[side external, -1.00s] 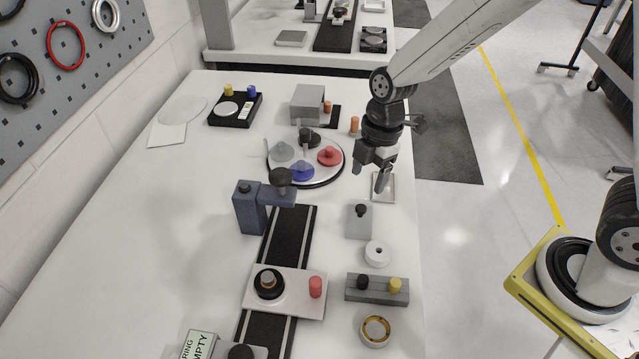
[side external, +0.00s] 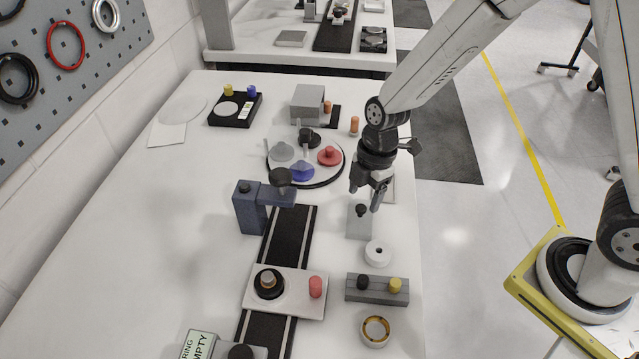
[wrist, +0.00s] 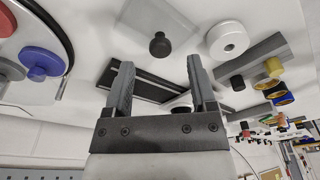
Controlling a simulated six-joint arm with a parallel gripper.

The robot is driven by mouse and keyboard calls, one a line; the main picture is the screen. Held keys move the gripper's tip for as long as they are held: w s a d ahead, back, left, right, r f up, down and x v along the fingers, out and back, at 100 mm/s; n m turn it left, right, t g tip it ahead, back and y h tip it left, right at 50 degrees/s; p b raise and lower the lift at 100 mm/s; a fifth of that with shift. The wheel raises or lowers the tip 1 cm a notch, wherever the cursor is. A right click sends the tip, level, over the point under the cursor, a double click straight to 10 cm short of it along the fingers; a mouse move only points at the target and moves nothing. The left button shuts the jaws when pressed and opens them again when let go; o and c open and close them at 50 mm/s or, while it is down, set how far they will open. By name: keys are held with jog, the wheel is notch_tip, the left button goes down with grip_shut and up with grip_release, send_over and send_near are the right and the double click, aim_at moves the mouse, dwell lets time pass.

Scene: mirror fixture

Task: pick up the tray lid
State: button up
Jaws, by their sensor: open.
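The tray lid, a flat grey plate with a black knob, lies on the white table near its right edge (side external: 357,228). In the wrist view the lid (wrist: 150,22) is in the upper middle, with its knob between and just beyond my fingertips. My gripper (side external: 366,198) is above the lid's far end, fingers pointing down, open and empty. In the wrist view its two fingers (wrist: 158,65) are spread apart. It is apart from the knob. A shallow pale tray (side external: 391,190) lies behind my gripper, partly hidden by it.
A white ring-shaped disc (side external: 378,253) and a grey block with black and yellow knobs (side external: 377,298) stand in front of the lid. A round turntable (side external: 312,182) with coloured knobbed pieces and a blue-grey post fixture (side external: 249,210) stand to the left. Clear table lies farther left.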

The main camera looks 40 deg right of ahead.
aim_at(361, 207)
jog(key=shift+a+f, duration=0.15)
jog(key=shift+f, duration=0.6)
jog(key=shift+a+f, duration=0.1)
jog(key=shift+f, duration=0.65)
jog(key=shift+c, duration=0.2)
grip_shut()
